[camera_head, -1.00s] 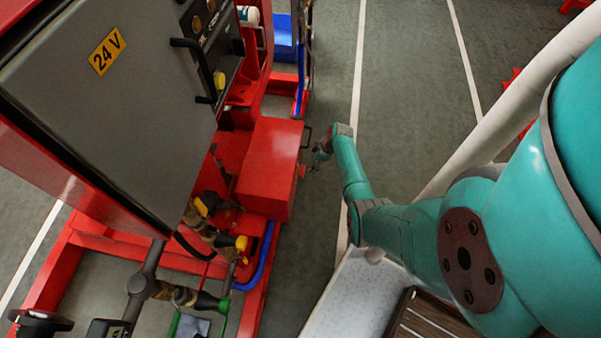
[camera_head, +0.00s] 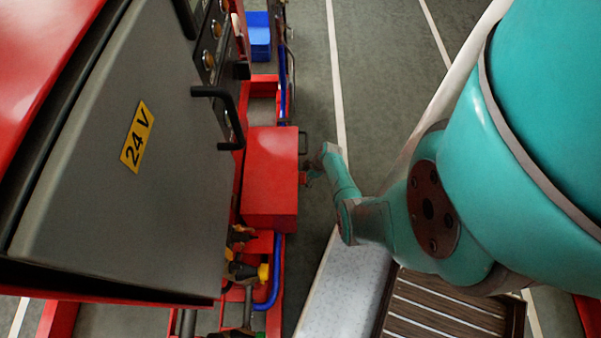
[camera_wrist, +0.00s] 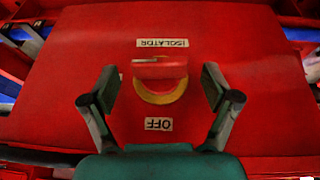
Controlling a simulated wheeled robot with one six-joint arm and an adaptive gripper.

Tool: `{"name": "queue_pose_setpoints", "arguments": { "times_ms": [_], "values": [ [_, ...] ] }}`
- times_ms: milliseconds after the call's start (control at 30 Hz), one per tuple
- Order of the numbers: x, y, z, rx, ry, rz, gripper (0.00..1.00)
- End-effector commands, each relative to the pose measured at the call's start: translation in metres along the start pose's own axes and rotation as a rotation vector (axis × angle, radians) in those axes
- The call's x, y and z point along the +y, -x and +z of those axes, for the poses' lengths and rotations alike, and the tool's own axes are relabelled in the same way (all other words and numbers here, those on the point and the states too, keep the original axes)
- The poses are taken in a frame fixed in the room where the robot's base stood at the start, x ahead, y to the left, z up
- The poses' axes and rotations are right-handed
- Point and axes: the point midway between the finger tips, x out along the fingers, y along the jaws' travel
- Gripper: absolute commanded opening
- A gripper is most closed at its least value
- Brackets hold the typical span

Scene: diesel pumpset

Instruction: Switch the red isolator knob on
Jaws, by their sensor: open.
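The red isolator knob (camera_wrist: 160,68) sits on a yellow ring on the front of a red box in the wrist view. Its grip bar lies crosswise in the picture. An ISOLATOR label (camera_wrist: 162,43) and an OFF label (camera_wrist: 158,124) read upside down above and below it. My gripper (camera_wrist: 159,72) is open, one finger on each side of the knob, with visible gaps. Contact is not seen. In the head view my gripper (camera_head: 307,173) is at the right side of the red box (camera_head: 268,180); the knob itself is hard to make out there.
A grey cabinet (camera_head: 150,215) marked 24 V stands at the left, with a black handle (camera_head: 228,118). A blue hose (camera_head: 276,275) and yellow-capped fittings (camera_head: 262,272) are below the box. Clear grey floor (camera_head: 325,100) lies beyond my arm.

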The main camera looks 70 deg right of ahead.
Motion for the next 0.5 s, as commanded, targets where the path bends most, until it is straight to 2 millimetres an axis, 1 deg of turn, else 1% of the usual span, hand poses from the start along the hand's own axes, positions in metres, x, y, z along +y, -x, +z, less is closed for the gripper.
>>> {"name": "queue_pose_setpoints", "arguments": {
  "times_ms": [267,367,400,467,500],
  "values": [
    [-0.001,-0.0005,0.001,0.0,0.0,0.0,0.88],
    [-0.0009,-0.0005,0.0008,0.0,0.0,0.0,0.65],
    [-0.0009,-0.0004,0.0008,0.0,0.0,0.0,0.55],
    [-0.0008,-0.0004,0.0008,0.0,0.0,0.0,0.4],
    [-0.0008,-0.0004,0.0008,0.0,0.0,0.0,0.3]
  ]
}}
